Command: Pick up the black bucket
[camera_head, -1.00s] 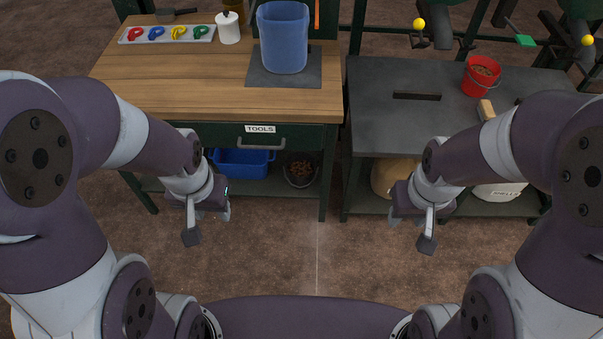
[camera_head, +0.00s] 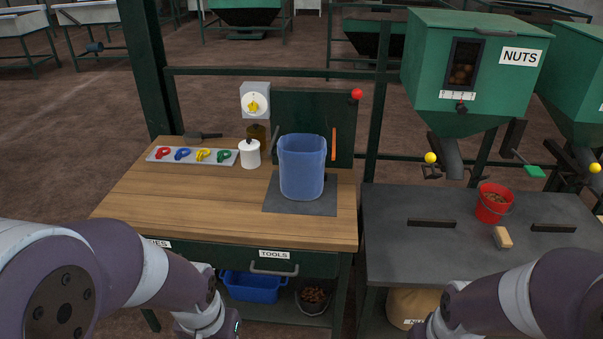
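A dark bucket (camera_head: 314,301) with brown contents stands on the low shelf under the wooden workbench, right of a blue bin (camera_head: 253,287). It is small in view and partly shaded, and the picture does not show whether it is truly black. My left arm comes in at the lower left and my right arm at the lower right. The fingers of both grippers lie below the picture's bottom edge. Neither arm touches the bucket.
The wooden workbench (camera_head: 185,205) carries a blue container (camera_head: 302,168), a white canister (camera_head: 249,153) and a tray of coloured clips. A grey table (camera_head: 400,250) at right carries a red bucket (camera_head: 492,204) and a brush. A beige sack (camera_head: 408,305) sits beneath it. A green NUTS hopper (camera_head: 430,60) stands behind.

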